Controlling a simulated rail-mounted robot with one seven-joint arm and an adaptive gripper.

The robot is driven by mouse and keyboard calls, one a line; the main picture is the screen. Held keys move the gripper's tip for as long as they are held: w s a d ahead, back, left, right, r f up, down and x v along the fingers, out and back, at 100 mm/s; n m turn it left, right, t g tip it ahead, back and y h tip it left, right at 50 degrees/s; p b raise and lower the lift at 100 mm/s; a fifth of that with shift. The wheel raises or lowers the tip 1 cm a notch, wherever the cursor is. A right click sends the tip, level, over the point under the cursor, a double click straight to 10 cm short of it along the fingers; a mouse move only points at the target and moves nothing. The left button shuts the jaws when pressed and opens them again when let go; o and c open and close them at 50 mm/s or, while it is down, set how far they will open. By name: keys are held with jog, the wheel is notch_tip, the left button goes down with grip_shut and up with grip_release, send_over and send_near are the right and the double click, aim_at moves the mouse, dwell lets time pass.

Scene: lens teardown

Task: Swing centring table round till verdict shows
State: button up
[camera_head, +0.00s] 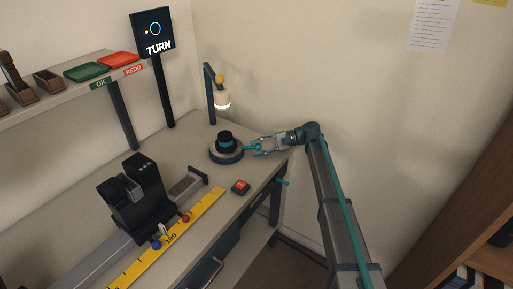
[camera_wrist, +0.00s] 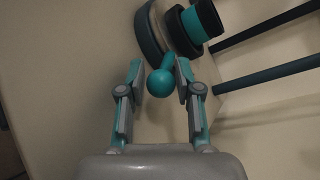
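The centring table (camera_head: 226,155) is a round dark-rimmed turntable on the bench, below a lamp. A black lens with a teal band (camera_head: 225,140) stands on it; it also shows in the wrist view (camera_wrist: 204,18). A teal ball-ended handle (camera_wrist: 160,83) sticks out from the table's rim. My gripper (camera_wrist: 160,66) is open, with one finger on each side of the ball and gaps visible between ball and fingers. In the head view my gripper (camera_head: 262,148) is just right of the table. The display (camera_head: 153,34) reads TURN under a small ring symbol.
A lamp (camera_head: 222,98) on a post stands behind the table. A red-topped button box (camera_head: 241,187) lies in front. A black bench device (camera_head: 138,195) and yellow ruler (camera_head: 172,237) are at left. Green OK (camera_head: 86,72) and red REDO (camera_head: 118,60) trays sit on the shelf.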

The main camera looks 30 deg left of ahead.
jog(key=shift+r, duration=0.15)
notch_tip(320, 180, up, 10)
jog(key=shift+f, duration=0.1)
dwell(0.6)
jog(key=shift+c, duration=0.3)
